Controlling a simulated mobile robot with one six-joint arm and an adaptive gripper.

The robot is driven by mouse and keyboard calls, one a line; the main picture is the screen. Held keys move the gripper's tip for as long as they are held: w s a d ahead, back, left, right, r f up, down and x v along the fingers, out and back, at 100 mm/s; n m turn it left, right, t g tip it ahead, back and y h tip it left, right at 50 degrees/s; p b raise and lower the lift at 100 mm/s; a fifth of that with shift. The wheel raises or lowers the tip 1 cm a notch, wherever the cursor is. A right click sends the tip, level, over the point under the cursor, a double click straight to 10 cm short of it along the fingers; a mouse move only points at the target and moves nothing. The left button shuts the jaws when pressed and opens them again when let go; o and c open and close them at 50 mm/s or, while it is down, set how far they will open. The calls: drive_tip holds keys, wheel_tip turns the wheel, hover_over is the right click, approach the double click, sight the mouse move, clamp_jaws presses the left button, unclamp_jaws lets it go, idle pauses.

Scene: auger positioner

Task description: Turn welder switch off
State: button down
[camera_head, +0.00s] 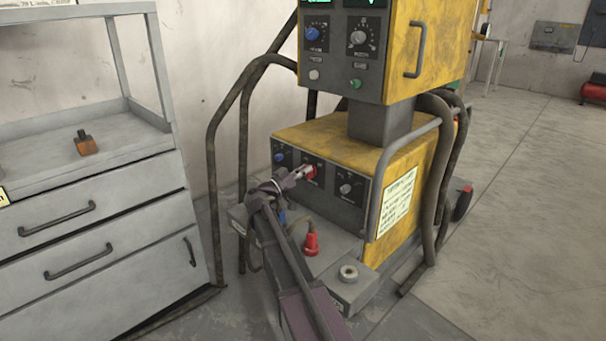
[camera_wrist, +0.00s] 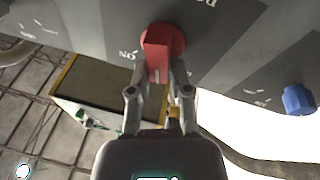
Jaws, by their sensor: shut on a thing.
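The welder is a worn yellow cabinet (camera_head: 335,131) with a dark front panel, in the middle of the head view. Its red rotary switch (camera_head: 313,170) sits in the middle of that panel, partly hidden by my gripper (camera_head: 298,174). In the wrist view the red switch (camera_wrist: 160,45) is at top centre, with an upside-down "ON" label at its left. My gripper (camera_wrist: 157,82) has its two fingers closed on the switch's red handle. The fingertips hide the handle's lower end.
A blue knob (camera_head: 279,157) and a black knob (camera_head: 346,188) flank the switch. A red connector (camera_head: 311,243) stands on the ledge below. A second yellow unit (camera_head: 425,50) overhangs above. A grey drawer cabinet (camera_head: 95,215) is at left; open floor is at right.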

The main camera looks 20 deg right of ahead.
drive_tip(key=shift+s+d+f+n+t, duration=0.1)
drive_tip(key=shift+n+t, duration=0.05)
drive_tip(key=shift+n, duration=0.4)
drive_tip(key=shift+s+a+f+n+t, duration=0.1)
drive_tip(key=shift+n+t, duration=0.1)
drive_tip(key=shift+n, duration=0.3)
drive_tip(key=shift+s+d+n+t, duration=0.1)
drive_tip(key=shift+n+t, duration=0.05)
drive_tip(key=shift+n, duration=0.4)
drive_tip(key=shift+w, duration=0.1)
drive_tip(key=c, duration=0.6)
unclamp_jaws()
drive_tip(key=shift+w, duration=0.1)
drive_tip(key=shift+w+r, duration=0.1)
drive_tip(key=shift+w, duration=0.05)
